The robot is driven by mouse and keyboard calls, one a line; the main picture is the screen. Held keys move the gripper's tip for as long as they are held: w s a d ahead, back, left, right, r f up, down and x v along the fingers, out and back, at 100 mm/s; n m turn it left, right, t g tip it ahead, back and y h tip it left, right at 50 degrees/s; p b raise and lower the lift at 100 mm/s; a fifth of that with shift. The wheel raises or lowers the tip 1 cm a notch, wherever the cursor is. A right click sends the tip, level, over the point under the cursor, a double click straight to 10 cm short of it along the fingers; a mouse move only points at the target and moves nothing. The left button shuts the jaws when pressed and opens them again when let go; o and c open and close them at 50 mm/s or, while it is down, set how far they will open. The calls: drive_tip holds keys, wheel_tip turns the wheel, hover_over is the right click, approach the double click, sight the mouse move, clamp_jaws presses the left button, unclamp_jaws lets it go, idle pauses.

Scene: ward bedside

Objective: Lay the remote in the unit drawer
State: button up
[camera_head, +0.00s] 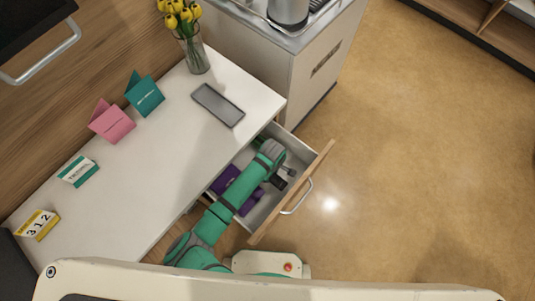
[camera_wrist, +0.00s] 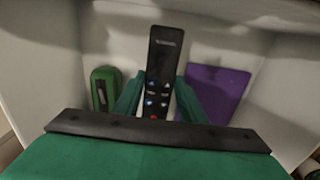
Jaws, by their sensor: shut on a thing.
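The black remote (camera_wrist: 160,75) with small coloured buttons is held between the two green fingers of my gripper (camera_wrist: 158,97) in the wrist view. My gripper is shut on it, inside or just above the open unit drawer (camera_wrist: 55,45). I cannot tell whether the remote touches the drawer floor. In the head view the drawer (camera_head: 318,168) is pulled out from the white-topped unit (camera_head: 120,165), and my green arm reaches over it. The arm hides much of the drawer's inside and the remote is hard to make out there.
Inside the drawer, a purple flat item (camera_wrist: 218,88) lies right of the remote and a green case (camera_wrist: 106,88) lies left.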

drive_tip(key=shift+f, duration=3.25)
drive_tip(key=o, duration=1.2)
drive_tip(key=shift+f, duration=0.1)
drive_tip(key=shift+o, duration=0.2)
wheel_tip(320, 180, up, 12)
drive_tip(key=shift+r, duration=0.15)
